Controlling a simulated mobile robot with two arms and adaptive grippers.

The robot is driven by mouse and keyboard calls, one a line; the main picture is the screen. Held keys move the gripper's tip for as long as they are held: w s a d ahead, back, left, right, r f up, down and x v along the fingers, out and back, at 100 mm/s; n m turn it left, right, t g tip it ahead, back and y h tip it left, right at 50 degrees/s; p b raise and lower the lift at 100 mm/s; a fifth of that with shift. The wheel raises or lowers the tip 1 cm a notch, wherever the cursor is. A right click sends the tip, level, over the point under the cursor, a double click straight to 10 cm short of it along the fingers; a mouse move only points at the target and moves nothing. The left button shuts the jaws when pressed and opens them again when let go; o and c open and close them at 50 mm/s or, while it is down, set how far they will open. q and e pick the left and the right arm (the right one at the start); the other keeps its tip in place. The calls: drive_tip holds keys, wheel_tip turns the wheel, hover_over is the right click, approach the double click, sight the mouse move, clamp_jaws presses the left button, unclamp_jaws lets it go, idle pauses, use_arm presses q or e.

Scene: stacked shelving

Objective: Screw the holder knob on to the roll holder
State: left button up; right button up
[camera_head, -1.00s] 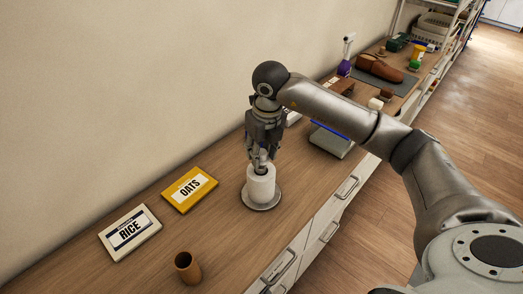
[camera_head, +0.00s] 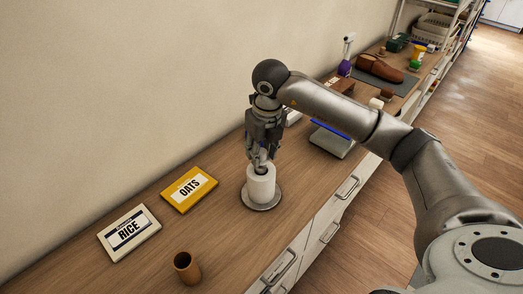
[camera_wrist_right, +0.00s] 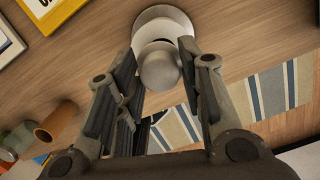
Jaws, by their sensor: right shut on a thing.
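A white roll (camera_head: 260,188) stands upright on the roll holder, whose round grey base (camera_head: 262,208) sits on the wooden counter. My right gripper (camera_head: 261,165) points down at the top of the roll. In the right wrist view, a rounded grey holder knob (camera_wrist_right: 160,68) is between the fingertips of my right gripper (camera_wrist_right: 160,65), which is shut on it. The knob is in line with the roll. The holder's rod is hidden, so I cannot tell whether the knob's thread is engaged. My left gripper is not in view.
A yellow OATS box (camera_head: 189,189) and a white RICE box (camera_head: 130,232) lie left of the roll. A brown cup (camera_head: 187,267) stands near the front edge. A grey device with a blue edge (camera_head: 331,140) and a brown shoe (camera_head: 380,69) are farther back.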

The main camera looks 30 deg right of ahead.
sight(265, 161)
drive_tip(key=shift+f+b, duration=0.9)
drive_tip(key=shift+f, duration=0.15)
drive_tip(key=o, duration=0.8)
drive_tip(key=shift+o, duration=0.2)
drive_tip(key=shift+r, duration=0.1)
drive_tip(key=shift+r, duration=0.1)
wheel_tip(265, 161, up, 12)
drive_tip(key=s, duration=0.1)
drive_tip(key=shift+s+f, duration=0.2)
drive_tip(key=shift+s, duration=0.15)
drive_tip(key=shift+d, duration=0.1)
